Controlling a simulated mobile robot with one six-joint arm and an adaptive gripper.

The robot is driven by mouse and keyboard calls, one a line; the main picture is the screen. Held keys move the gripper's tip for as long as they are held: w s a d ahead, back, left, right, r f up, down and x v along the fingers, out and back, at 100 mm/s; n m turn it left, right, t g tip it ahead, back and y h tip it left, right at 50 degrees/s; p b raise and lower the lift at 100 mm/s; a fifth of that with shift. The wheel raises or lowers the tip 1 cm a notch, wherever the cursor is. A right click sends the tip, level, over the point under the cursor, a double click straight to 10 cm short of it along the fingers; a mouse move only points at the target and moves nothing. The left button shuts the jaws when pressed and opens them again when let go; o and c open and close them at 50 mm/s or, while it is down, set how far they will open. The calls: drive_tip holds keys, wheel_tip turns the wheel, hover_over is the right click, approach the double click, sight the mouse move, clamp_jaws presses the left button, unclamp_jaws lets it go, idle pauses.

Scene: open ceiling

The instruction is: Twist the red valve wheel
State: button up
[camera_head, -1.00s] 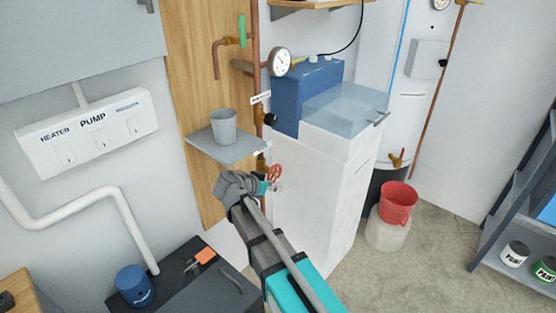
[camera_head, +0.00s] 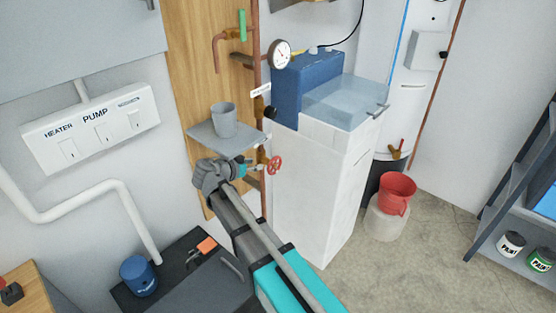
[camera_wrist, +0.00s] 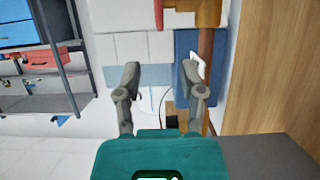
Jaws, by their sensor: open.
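The red valve wheel (camera_head: 274,165) is on the copper pipe below the grey shelf, left of the white tiled block. Its red rim (camera_wrist: 158,13) shows edge-on at the top of the wrist view, beside a brass fitting (camera_wrist: 190,12). My gripper (camera_head: 256,167) is just left of the wheel in the head view, small and partly hidden by my wrist. In the wrist view my gripper (camera_wrist: 163,82) is open, its fingers apart with nothing between them. The wheel lies beyond the fingertips, apart from them in that view.
The grey shelf (camera_head: 205,144) with a grey cup (camera_head: 223,120) is just above my wrist. The white tiled block (camera_head: 310,190) stands right of the wheel. A dark cabinet (camera_head: 200,285) is below.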

sight(281, 158)
drive_tip(key=b+x, duration=0.4)
drive_tip(key=x, duration=0.7)
drive_tip(key=shift+w+f, duration=0.1)
drive_tip(key=shift+f, duration=0.2)
drive_tip(key=shift+b+x, duration=0.45)
drive_tip(key=shift+x, duration=0.5)
drive_tip(key=shift+r, duration=0.15)
clamp_jaws()
